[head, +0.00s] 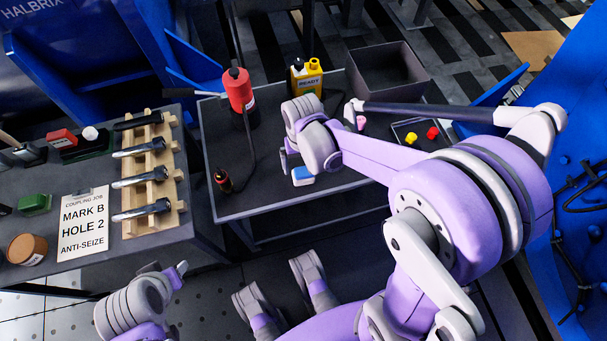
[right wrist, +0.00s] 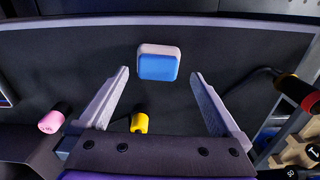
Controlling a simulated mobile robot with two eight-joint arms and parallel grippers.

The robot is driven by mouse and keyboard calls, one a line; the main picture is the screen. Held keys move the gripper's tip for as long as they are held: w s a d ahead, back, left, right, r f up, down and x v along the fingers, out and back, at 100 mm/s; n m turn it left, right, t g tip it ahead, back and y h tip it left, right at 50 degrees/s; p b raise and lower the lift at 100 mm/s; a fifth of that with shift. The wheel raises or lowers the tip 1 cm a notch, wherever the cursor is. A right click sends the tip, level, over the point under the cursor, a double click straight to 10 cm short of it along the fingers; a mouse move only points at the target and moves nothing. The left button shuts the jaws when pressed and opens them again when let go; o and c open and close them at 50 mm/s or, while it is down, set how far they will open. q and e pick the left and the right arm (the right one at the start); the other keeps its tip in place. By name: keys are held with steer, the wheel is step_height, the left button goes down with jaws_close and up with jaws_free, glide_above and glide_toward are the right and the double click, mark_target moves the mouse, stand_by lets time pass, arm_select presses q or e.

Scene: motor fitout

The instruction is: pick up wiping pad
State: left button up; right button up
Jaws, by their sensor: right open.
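The wiping pad (head: 302,175), a small block with a blue face and a white layer, lies on the dark middle table near its front edge. In the right wrist view the pad (right wrist: 158,66) is just beyond the fingertips, centred between them. My right gripper (head: 286,158) is open and empty above the table, close to the pad; its fingers (right wrist: 159,88) are spread wide on either side of the pad's line. My left gripper (head: 181,270) is low at the left, in front of the tables, and its jaw opening is unclear.
A red bottle (head: 238,88) with a cable, a yellow container (head: 306,77) and an open dark crate (head: 385,70) stand behind. A black-and-red tool (head: 223,181) lies left of the pad. A pink piece (right wrist: 50,122) and a yellow piece (right wrist: 139,123) show nearby.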

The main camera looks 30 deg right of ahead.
mark_target(304, 171)
step_height(304, 171, down, 5)
steer(key=shift+d+r+b, duration=0.15)
steer(key=shift+r+b, duration=0.05)
steer(key=shift+b, duration=0.4)
steer(key=shift+c, duration=0.2)
steer(key=c, duration=1.1)
step_height(304, 171, up, 10)
steer(key=p, duration=0.3)
